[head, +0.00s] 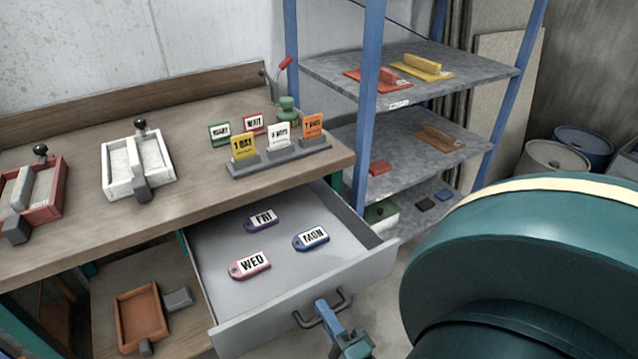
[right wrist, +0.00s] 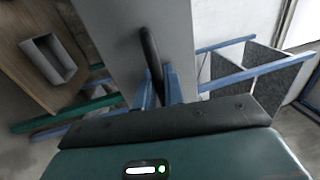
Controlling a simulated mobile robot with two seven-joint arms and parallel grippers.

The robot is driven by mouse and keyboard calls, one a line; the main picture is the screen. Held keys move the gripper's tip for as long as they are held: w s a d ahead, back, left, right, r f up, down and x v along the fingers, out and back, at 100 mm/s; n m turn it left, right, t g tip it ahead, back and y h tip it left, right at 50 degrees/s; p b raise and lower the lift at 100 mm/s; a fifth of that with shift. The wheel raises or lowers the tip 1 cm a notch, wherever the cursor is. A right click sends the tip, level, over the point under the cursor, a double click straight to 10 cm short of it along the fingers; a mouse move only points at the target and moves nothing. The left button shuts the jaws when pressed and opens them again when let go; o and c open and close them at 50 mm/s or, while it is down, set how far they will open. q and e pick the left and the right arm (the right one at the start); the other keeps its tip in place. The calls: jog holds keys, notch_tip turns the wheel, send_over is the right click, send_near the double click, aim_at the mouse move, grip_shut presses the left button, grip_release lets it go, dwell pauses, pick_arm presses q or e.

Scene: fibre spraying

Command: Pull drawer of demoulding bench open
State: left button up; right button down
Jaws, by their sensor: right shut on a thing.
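The drawer (head: 225,258) of the demoulding bench (head: 85,200) stands well open below the wooden bench top in the head view. Inside it lie three key tags: a purple FRI tag (head: 261,221), a pink WED tag (head: 250,264) and a blue MON tag (head: 311,238). My right gripper (head: 340,330) is shut on the dark bar handle (head: 304,320) at the drawer's front. In the right wrist view the handle (right wrist: 151,55) runs between the blue fingers of the gripper (right wrist: 160,88). My left gripper is not in view.
A white mould (head: 110,180) and a red mould (head: 55,190) sit on the bench top, with a sign holder (head: 280,158) near its right end. A blue-posted shelf rack (head: 372,100) stands right of the bench. An orange mould (head: 140,316) lies on the lower shelf.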

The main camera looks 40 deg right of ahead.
dwell(0.3)
jog(key=c, duration=1.6)
grip_release()
jog(key=shift+o, duration=0.2)
